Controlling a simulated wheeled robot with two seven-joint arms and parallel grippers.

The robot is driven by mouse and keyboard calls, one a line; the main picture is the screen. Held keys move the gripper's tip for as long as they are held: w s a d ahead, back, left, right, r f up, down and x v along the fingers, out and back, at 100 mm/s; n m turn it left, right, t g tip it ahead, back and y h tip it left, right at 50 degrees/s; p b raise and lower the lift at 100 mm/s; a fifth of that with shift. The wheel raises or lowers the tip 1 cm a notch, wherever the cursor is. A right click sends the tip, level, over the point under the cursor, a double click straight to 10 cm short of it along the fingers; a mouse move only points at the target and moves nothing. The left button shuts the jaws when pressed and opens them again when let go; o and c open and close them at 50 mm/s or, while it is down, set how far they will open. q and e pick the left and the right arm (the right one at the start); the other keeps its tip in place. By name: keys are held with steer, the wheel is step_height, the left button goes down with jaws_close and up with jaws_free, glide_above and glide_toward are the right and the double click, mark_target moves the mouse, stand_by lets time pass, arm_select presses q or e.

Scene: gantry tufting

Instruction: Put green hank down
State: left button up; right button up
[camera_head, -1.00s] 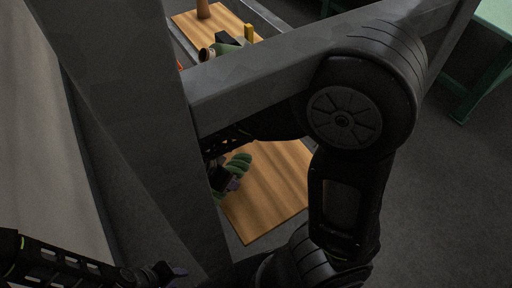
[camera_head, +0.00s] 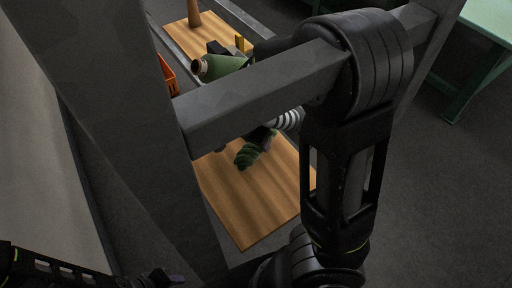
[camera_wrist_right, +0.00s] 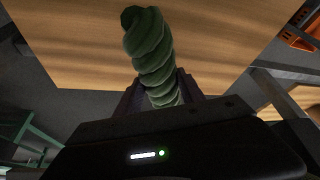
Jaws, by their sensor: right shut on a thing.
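The green hank (camera_head: 248,156) is a twisted dark green bundle over the near wooden board (camera_head: 262,204). My right gripper (camera_head: 268,138) is shut on it, reaching under the grey beam. In the right wrist view the hank (camera_wrist_right: 150,52) sticks out from between the fingers of the gripper (camera_wrist_right: 160,92), with the board (camera_wrist_right: 215,40) behind it. I cannot tell whether the hank touches the board. My left gripper (camera_head: 165,278) is at the bottom left, away from the hank; its jaw opening is too small and dark to make out.
A grey gantry beam (camera_head: 245,90) and a thick grey post (camera_head: 110,90) frame the board. Beyond the beam, a green cone of yarn (camera_head: 222,66) and a yellow block (camera_head: 240,43) are by a far wooden board (camera_head: 180,38). An orange crate (camera_head: 167,75) stands behind the post.

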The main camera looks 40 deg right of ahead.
mark_target(251, 145)
steer(key=shift+f, duration=1.75)
steer(key=shift+b, duration=0.3)
steer(key=shift+f, duration=0.15)
steer(key=o, duration=1.4)
steer(key=v, duration=0.3)
steer(key=p+v, duration=0.1)
steer(key=v, duration=0.2)
steer(key=shift+a+f, duration=0.1)
steer(key=shift+a, duration=0.15)
steer(key=s+a, duration=0.1)
steer(key=a, duration=0.2)
steer(key=s+a, duration=0.2)
steer(key=a, duration=0.2)
steer(key=s+a+b, duration=0.1)
steer(key=a, duration=0.2)
steer(key=shift+s+a+f, duration=0.15)
steer(key=shift+a+f, duration=0.05)
steer(key=shift+a, duration=0.05)
